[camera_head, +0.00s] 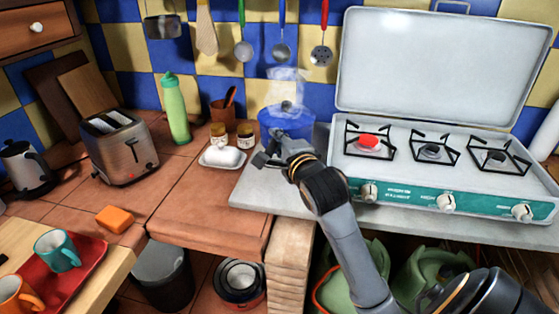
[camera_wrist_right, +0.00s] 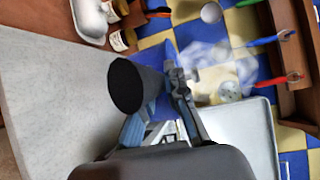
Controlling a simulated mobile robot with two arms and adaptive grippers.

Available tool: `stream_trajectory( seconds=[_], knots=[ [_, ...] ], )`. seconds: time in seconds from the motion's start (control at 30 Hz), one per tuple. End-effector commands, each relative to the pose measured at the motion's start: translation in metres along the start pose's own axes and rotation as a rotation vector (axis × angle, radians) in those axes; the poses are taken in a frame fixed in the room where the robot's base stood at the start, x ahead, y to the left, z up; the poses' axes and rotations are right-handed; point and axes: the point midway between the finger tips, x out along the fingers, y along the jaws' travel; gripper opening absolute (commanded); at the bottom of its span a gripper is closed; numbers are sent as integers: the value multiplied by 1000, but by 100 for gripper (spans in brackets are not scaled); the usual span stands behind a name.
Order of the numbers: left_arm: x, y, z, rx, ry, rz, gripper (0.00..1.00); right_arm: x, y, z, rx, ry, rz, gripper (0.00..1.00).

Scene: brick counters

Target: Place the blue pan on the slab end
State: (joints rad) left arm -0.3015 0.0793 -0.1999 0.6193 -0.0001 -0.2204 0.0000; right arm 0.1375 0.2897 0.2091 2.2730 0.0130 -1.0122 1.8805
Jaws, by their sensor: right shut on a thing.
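The blue pan (camera_head: 290,124) has a lid with a dark knob, and pale steam rises above it. It is over the back part of the grey slab (camera_head: 262,196), left of the stove; I cannot tell if it touches. My right gripper (camera_head: 272,155) is in front of the pan and shut on its handle. In the right wrist view the dark handle (camera_wrist_right: 137,86) sits between the fingers, its round end toward the camera. A strip of blue pan shows behind it. The slab (camera_wrist_right: 50,100) is bare at left there. My left gripper is not in view.
The open camping stove (camera_head: 440,190) fills the slab's right; its left burner (camera_head: 369,142) glows red. A toaster (camera_head: 120,150), green bottle (camera_head: 175,108) and orange block (camera_head: 115,218) are further left.

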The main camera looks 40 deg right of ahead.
Motion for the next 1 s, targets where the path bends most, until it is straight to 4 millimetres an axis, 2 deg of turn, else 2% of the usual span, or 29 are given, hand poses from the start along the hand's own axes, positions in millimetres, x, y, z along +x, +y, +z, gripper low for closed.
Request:
stream_trajectory(
  seconds=[0.1, 0.3, 0.53, 0.73, 1.0],
  knots=[
    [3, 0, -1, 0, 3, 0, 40, 19, 18, -11, -5, 1, -5, 0],
    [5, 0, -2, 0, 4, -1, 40, 39, 36, -21, -4, 0, -10, 0],
    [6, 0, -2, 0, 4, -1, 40, 50, 48, -27, -4, 0, -10, 0],
    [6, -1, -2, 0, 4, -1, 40, 54, 75, -29, -5, -1, -7, 0],
    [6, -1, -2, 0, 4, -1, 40, 55, 80, -29, -2, -2, -11, 0]
  ],
)
